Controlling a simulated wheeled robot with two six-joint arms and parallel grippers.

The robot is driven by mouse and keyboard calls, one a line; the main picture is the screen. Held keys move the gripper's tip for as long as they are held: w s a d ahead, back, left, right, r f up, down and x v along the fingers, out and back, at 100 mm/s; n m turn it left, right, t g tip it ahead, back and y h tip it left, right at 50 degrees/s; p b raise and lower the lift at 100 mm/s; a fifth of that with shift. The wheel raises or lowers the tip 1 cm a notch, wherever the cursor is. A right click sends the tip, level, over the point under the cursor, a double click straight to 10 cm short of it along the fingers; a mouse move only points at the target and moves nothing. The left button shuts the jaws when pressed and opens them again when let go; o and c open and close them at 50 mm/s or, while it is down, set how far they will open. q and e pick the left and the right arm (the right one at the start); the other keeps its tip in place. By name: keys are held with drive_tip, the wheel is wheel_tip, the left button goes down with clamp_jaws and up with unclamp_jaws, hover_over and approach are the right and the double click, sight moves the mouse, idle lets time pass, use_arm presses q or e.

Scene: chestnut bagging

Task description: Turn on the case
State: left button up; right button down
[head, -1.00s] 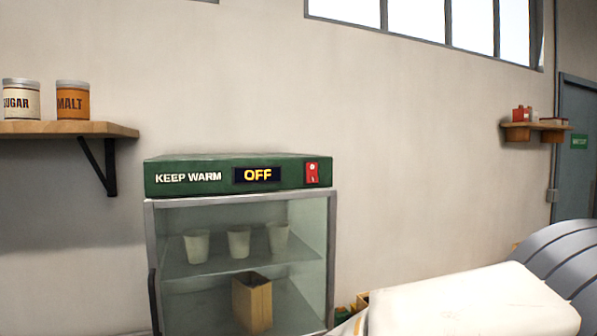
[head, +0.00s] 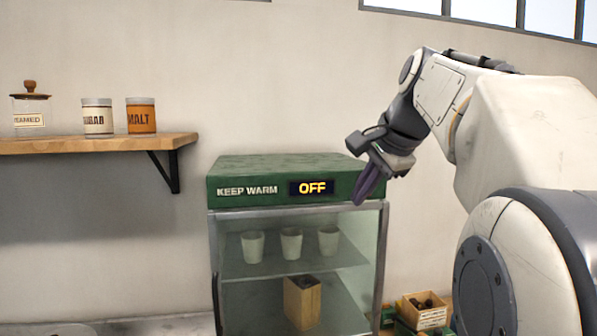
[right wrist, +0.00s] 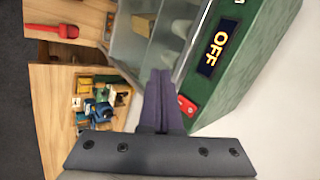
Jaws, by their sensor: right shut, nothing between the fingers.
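The keep-warm case (head: 270,185) has a green top panel, a glass front and a display (head: 311,187) that reads OFF. The display also shows in the right wrist view (right wrist: 219,47). The red switch (right wrist: 187,106) shows in the right wrist view, on the green panel beside the display, partly behind my fingers. In the head view the switch is hidden behind my right gripper (head: 360,200). That gripper is shut and empty, its fingertips in front of the panel's right end. In the right wrist view the fingers (right wrist: 160,75) are together. I cannot tell whether they touch the switch. My left gripper is not in view.
Inside the case, several pale cups (head: 291,243) stand on the upper shelf and a brown paper bag (head: 302,300) below. A wooden crate (head: 422,312) stands right of the case. A wall shelf (head: 90,144) with jars is at left.

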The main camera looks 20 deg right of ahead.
drive_tip(key=s+d+r+m+h, duration=0.1)
drive_tip(key=s+d+r+m, duration=0.2)
drive_tip(key=d+r, duration=0.3)
drive_tip(key=shift+s+r+t+h+p, duration=0.15)
drive_tip(key=shift+r+t+h+p, duration=0.15)
drive_tip(key=shift+t+h+p, duration=0.1)
drive_tip(key=shift+f, duration=0.1)
drive_tip(key=w+r+p+x, duration=0.2)
drive_tip(key=p+x, duration=0.1)
drive_tip(key=x, duration=1)
drive_tip(key=shift+d+p, duration=0.15)
drive_tip(key=shift+p, duration=0.2)
